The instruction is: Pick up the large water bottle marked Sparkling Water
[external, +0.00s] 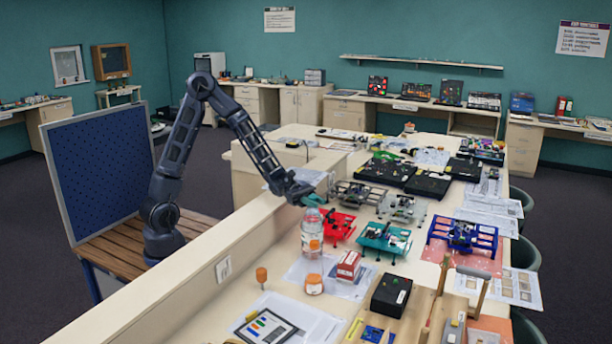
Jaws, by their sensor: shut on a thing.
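A large clear water bottle (311,236) with an orange-and-white label stands upright at the near-left part of the long table (232,315). Its label text is too small to read. My gripper (312,201) comes down from the upper left and is shut on the top of the bottle. The bottle's cap is hidden by the gripper.
A red-and-white box (348,266) is right of the bottle, with a red device (338,224) and a teal device (384,239) behind. An orange-topped item (262,276) stands at left. A raised ledge (185,275) borders the table's left side. The right side is crowded.

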